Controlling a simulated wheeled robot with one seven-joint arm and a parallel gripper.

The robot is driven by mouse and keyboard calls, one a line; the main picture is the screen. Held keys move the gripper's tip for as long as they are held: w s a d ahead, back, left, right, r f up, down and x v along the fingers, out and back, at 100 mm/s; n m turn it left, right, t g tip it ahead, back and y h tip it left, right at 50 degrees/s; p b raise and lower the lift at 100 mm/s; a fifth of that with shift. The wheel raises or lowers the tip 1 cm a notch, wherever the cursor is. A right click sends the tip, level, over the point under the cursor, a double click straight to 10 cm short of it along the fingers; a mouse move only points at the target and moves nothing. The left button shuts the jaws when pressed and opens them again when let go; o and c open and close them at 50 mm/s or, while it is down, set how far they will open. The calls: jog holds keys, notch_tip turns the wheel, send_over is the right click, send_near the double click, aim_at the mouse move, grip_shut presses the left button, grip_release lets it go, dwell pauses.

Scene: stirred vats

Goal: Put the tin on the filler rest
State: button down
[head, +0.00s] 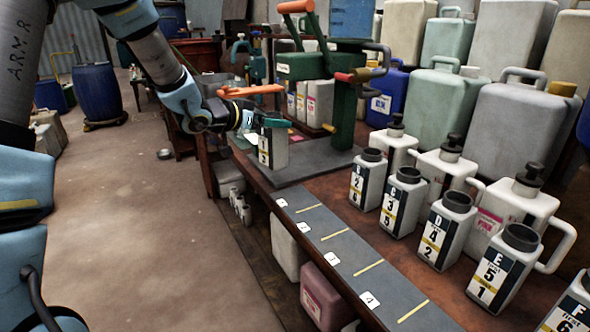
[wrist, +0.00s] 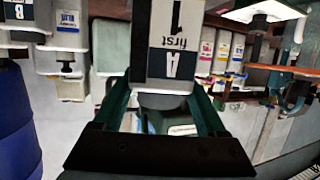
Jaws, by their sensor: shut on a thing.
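A white tin (head: 273,152) with a dark and white label hangs from my gripper (head: 268,124), whose green fingers are closed around its top. In the wrist view the tin (wrist: 172,60) appears upside down, with its label reading A, first, 1, and its neck between the fingers. The tin is at the left edge of a flat grey plate (head: 310,166) at the foot of a green machine (head: 343,105); this plate looks like the filler rest. I cannot tell whether the tin's base touches it.
Several similar labelled tins (head: 402,203) stand in a row at the right of the bench. A grey strip (head: 322,228) with numbered tags and yellow lines runs along the bench front and is empty. An orange lever (head: 252,91) is just above my gripper. Pump-top jugs (head: 443,168) and large canisters stand behind.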

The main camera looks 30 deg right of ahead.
jog(key=w+a+n+t+b, duration=0.1)
jog(key=w+a+t, duration=0.1)
jog(key=a, duration=0.3)
jog(key=p+x, duration=0.1)
jog(key=x, duration=1.7)
jog(key=shift+w+r+p, duration=0.25)
jog(key=shift+r+p, duration=0.05)
jog(key=shift+f, duration=0.15)
grip_release()
